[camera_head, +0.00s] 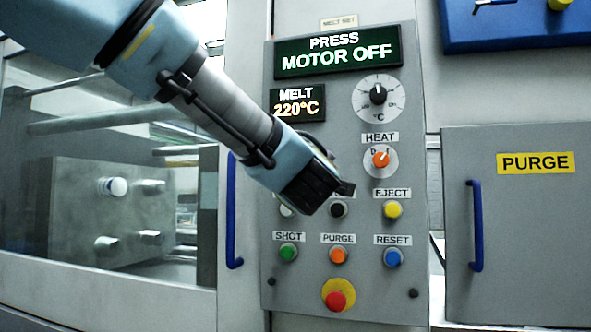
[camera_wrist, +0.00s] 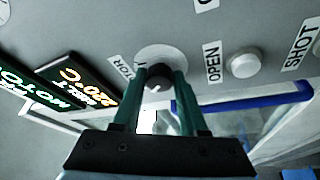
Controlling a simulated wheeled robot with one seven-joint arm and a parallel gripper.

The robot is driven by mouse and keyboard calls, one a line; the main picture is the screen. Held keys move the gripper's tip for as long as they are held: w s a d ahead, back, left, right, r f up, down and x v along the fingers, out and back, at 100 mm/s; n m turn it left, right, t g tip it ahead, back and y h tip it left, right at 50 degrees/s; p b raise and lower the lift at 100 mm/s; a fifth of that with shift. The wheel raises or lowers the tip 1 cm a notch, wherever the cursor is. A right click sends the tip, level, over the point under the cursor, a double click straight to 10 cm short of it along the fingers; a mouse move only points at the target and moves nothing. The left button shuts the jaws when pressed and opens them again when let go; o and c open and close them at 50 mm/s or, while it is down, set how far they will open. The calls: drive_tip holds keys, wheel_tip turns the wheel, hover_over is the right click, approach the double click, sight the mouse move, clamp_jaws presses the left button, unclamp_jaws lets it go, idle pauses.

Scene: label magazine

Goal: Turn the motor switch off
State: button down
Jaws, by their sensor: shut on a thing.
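The motor switch (camera_wrist: 158,74) is a dark knob on a round white dial, with a partly hidden MOTOR label beside it in the wrist view. My gripper (camera_wrist: 157,86) has one green finger on each side of the knob and is shut on it. In the head view, my arm and gripper (camera_head: 314,188) hide the switch. The display (camera_head: 338,52) at the top of the panel reads PRESS MOTOR OFF. The knob's exact pointer direction is hard to read.
The grey panel (camera_head: 385,300) carries an orange HEAT knob (camera_head: 380,159), several push buttons and a red button (camera_head: 337,300) on yellow. A blue handle (camera_head: 233,212) stands left of the panel. A PURGE door (camera_head: 530,230) with a blue handle is at right.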

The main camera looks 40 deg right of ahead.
idle(0.5)
drive_tip(key=shift+c, duration=2.2)
unclamp_jaws()
drive_tip(key=b+v, duration=0.2)
drive_tip(key=v, duration=0.8)
drive_tip(key=shift+s+a, duration=0.15)
drive_tip(key=shift+s, duration=0.25)
drive_tip(key=shift+w+f, duration=0.1)
